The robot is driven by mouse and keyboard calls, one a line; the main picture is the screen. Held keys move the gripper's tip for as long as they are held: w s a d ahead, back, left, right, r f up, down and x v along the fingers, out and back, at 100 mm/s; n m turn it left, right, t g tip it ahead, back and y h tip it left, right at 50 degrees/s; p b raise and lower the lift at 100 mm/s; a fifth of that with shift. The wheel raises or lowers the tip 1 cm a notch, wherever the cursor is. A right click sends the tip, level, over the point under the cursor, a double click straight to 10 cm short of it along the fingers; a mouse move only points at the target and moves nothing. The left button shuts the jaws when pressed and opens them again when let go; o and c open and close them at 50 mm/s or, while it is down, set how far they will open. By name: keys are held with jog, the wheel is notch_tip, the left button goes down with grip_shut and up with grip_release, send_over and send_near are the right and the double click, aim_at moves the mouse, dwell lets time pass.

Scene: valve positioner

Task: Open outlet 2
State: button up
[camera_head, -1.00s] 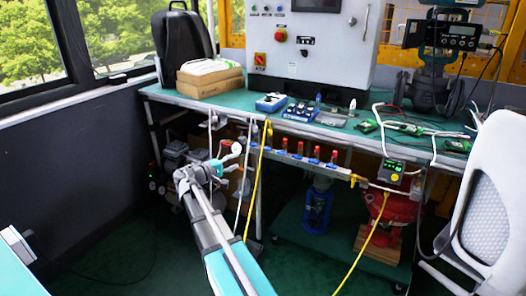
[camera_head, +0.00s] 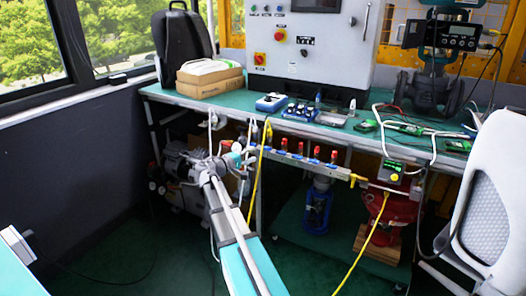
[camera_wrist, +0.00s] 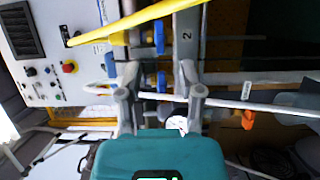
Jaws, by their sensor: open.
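A manifold rail (camera_head: 305,158) with several small valves (camera_head: 300,148), red on top with blue below, hangs under the front edge of the bench. In the wrist view the rail is turned upright, and a grey part marked "2" (camera_wrist: 188,36) shows beyond my right finger. Blue valve parts (camera_wrist: 160,80) lie between and beyond my fingers. My gripper (camera_wrist: 160,70) is open, with its fingers apart. In the head view my gripper (camera_head: 240,154) is at the left end of the rail. I cannot tell whether it touches a valve.
A yellow hose (camera_head: 257,180) hangs by the rail's left end and crosses the top of the wrist view (camera_wrist: 135,20). A white cable (camera_wrist: 245,103) passes across the fingers. The bench (camera_head: 235,100) is above, a white chair (camera_head: 490,215) at right. Floor in front is open.

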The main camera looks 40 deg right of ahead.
aim_at(265, 149)
jog(key=shift+d, duration=3.05)
jog(key=shift+c, duration=0.2)
grip_shut()
